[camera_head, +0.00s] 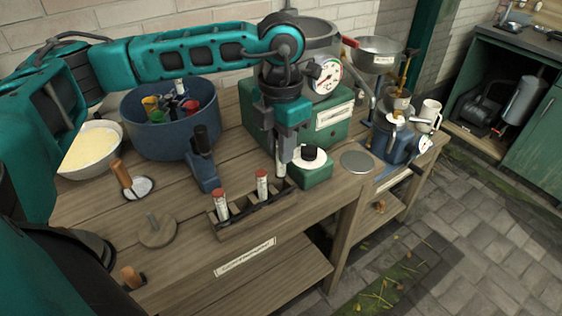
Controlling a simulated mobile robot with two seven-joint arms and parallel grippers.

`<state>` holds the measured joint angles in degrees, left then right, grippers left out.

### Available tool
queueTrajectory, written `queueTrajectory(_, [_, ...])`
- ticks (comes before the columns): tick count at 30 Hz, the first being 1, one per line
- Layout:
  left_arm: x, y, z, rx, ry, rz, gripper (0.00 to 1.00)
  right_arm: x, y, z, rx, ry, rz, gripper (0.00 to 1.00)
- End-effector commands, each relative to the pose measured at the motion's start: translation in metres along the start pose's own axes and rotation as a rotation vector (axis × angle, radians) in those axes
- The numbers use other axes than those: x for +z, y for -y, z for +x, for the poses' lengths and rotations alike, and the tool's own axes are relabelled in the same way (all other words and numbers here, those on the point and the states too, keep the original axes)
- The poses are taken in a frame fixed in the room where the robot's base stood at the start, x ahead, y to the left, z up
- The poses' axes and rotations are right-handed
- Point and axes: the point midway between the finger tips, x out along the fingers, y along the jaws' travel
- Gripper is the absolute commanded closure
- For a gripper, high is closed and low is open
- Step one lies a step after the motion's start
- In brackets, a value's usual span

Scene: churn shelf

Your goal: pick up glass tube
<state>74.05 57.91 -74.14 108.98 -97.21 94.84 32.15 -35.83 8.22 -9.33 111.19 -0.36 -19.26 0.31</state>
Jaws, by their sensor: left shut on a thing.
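My left gripper (283,152) points straight down over the right end of a dark wooden tube rack (240,226) at the bench's front edge. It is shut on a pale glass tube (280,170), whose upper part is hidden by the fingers. The tube's lower end is close to the rack; I cannot tell whether it is still inside it. Two more glass tubes with red caps stand upright in the rack, one at the left (221,207) and one in the middle (262,186). My right gripper is not in view.
A green block with a black knob (316,172) stands close right of the gripper. A blue hand tool (204,165), a blue tub (160,135) and a white bowl (90,150) stand left. A green machine with a gauge (325,77) is behind. A round metal plate (357,161) lies right.

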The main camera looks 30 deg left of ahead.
Motion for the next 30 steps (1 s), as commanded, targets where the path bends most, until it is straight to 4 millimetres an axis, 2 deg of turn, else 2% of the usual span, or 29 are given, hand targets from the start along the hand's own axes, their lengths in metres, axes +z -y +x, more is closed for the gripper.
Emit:
queueTrajectory(1, [0.001,0.0,-0.014,0.001,0.007,0.001,1.0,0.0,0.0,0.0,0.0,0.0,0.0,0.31])
queueTrajectory(9, [0.001,0.001,-0.085,0.0,0.006,0.001,1.0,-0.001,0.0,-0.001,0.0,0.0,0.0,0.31])
queueTrajectory(15, [0.001,0.0,-0.119,0.001,0.003,0.001,1.0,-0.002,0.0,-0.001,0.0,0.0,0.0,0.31])
queueTrajectory(21, [0.0,0.0,-0.133,0.0,0.001,0.001,1.0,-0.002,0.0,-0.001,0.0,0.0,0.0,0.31])
queueTrajectory(30, [0.0,0.0,-0.133,0.0,0.001,0.001,1.0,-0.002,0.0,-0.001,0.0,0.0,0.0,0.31])
